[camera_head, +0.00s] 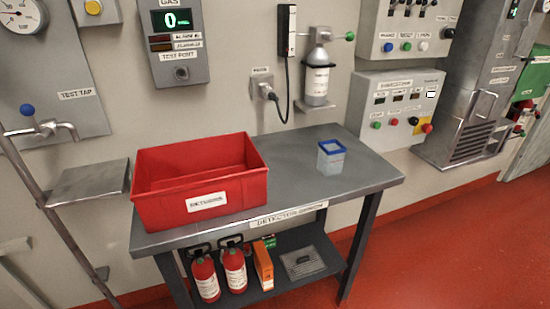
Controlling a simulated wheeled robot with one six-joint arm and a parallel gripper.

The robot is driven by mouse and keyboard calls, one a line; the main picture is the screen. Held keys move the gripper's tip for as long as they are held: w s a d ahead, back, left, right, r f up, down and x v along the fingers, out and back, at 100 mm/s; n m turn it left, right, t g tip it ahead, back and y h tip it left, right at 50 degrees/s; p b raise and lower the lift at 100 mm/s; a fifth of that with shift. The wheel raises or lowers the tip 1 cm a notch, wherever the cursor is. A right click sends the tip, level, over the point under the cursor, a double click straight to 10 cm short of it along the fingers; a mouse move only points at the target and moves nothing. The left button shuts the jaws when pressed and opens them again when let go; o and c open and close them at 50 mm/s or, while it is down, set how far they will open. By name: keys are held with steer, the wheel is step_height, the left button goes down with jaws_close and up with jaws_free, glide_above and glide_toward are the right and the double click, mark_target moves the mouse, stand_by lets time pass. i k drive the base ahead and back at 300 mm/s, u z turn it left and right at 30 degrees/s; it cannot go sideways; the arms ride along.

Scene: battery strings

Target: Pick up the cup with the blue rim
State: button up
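The cup with the blue rim (331,160) stands upright on the grey bench (300,190), right of its middle. It is squarish, pale and seems to bear a small label. Nothing touches it, and the bench top around it is clear. My gripper is not in view.
A red bin (200,185) labelled "RETURNS" fills the left of the bench. A grey bottle (316,75) hangs on the wall behind the cup. Fire extinguishers (234,268) and an orange box (263,264) stand on the lower shelf. Control boxes (395,105) are on the wall at right.

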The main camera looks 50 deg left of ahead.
mark_target(331, 153)
steer(key=z, duration=0.05)
steer(key=i, duration=1.75)
steer(key=u, duration=3.1)
